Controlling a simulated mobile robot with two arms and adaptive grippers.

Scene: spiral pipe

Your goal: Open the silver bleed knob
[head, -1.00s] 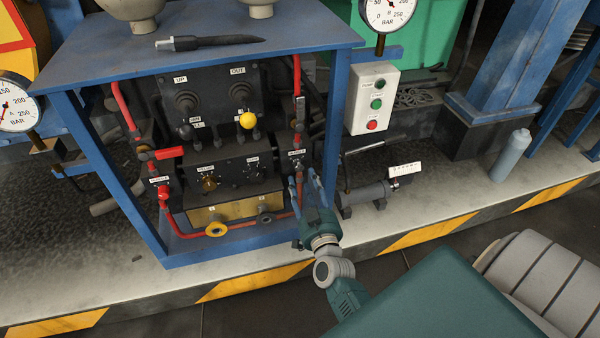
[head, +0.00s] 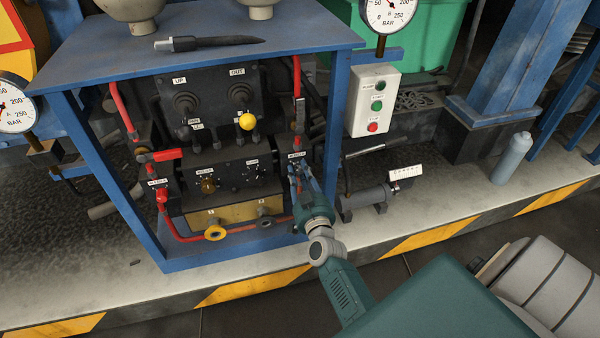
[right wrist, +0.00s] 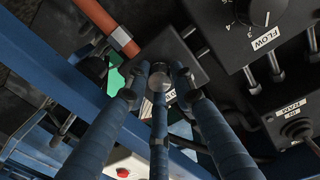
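The silver bleed knob (right wrist: 159,80) shows in the right wrist view as a small round metal end on a dark block (right wrist: 170,58) with a partly covered label. My right gripper (right wrist: 160,72) has its three blue fingers around the knob, with a narrow gap seeming to remain at the sides; contact is hard to judge. In the head view my right gripper (head: 301,176) is at the right side of the blue-framed cabinet, just below a labelled dark block (head: 296,161). The knob is hidden there by the fingers. My left gripper is out of view.
The cabinet's blue right post (head: 332,130) stands close beside my right gripper. Red pipes (head: 297,75), a control panel (head: 210,100) and a yellow knob (head: 247,121) are nearby. A cylinder with a lever (head: 370,195) lies right of the cabinet.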

